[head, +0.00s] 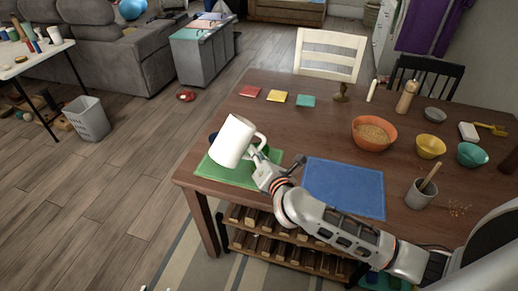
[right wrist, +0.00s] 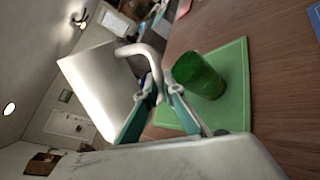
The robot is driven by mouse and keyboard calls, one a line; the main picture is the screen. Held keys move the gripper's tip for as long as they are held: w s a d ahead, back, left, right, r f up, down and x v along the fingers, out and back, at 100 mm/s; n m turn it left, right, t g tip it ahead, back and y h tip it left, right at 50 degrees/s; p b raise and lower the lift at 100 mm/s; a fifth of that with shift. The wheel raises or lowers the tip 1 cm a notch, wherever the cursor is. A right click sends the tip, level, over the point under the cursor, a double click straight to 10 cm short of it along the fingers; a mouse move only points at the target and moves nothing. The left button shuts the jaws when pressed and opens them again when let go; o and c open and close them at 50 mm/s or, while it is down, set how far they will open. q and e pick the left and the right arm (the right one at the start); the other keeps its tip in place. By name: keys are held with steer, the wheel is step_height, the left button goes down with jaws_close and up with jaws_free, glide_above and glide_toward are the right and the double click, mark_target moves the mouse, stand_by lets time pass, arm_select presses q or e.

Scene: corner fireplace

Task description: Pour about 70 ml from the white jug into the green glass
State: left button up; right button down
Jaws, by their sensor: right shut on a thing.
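The white jug (head: 232,142) is held in the air over the near-left part of the table, tilted. My right gripper (head: 260,160) is shut on its handle, which also shows in the right wrist view, where the jug (right wrist: 98,88) is beside my right gripper (right wrist: 156,92). The green glass (right wrist: 199,75) stands on the green mat (right wrist: 232,72), close to the jug and gripper. In the head view the jug and gripper hide the glass, but the mat (head: 236,178) shows. No liquid stream is visible, and the jug's inside is hidden. My left gripper is not in view.
A blue mat (head: 344,187) lies right of the green one. An orange bowl (head: 374,134), a yellow bowl (head: 430,147) and a grey mortar (head: 421,193) stand further right. Three coloured squares lie along the back; the table's middle is clear.

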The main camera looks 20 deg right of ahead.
steer(key=shift+s+a+r+m, duration=0.1)
steer(key=shift+a+r+m, duration=0.2)
steer(key=shift+r+m, duration=0.2)
steer(key=shift+a+f+g+y, duration=0.2)
steer(key=shift+f+g+y, duration=0.1)
steer(key=shift+f+y, duration=0.15)
steer(key=shift+s+a+f+m+b, duration=0.1)
steer(key=shift+a+f+m+b, duration=0.1)
steer(key=shift+m+b, duration=0.25)
steer(key=shift+m+y, duration=0.25)
steer(key=shift+m, duration=0.4)
steer(key=f+b, duration=0.1)
steer(key=f, duration=0.1)
steer(key=a+f+b, duration=0.1)
steer(key=f+b, duration=0.1)
steer(key=shift+s, duration=0.2)
steer(key=shift+a+r+m+g, duration=0.15)
steer(key=shift+m+g, duration=0.15)
steer(key=shift+s+a+r+m+y, duration=0.1)
steer(key=shift+a+r+m+y, duration=0.1)
steer(key=shift+r+m+y, duration=0.35)
steer(key=shift+r+m, duration=0.3)
steer(key=shift+m, duration=0.15)
